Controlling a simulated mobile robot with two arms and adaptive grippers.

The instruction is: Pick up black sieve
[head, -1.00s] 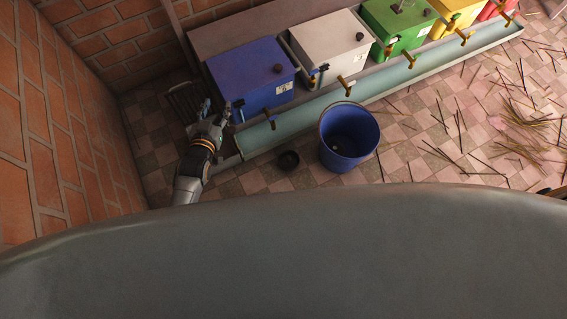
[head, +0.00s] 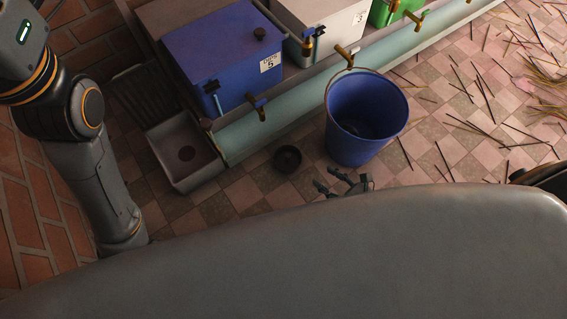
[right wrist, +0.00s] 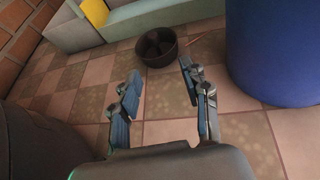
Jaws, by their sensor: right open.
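The black sieve (head: 287,159), a small dark round bowl, sits upright on the tiled floor between the trough and the blue bucket. It also shows in the right wrist view (right wrist: 157,47), just beyond my fingertips. My right gripper (head: 327,180) is open and empty, low near the floor, to the right of and nearer than the sieve. In the right wrist view my right gripper (right wrist: 160,70) has its fingers spread, pointing at the sieve without touching it. My left gripper is out of view; only a thick arm shows at the left.
A blue bucket (head: 364,125) stands right of the sieve. Behind are a grey sink (head: 185,150), a pale green trough (head: 290,105) and a blue tank (head: 222,60) with taps. Incense sticks (head: 490,80) lie scattered at the right.

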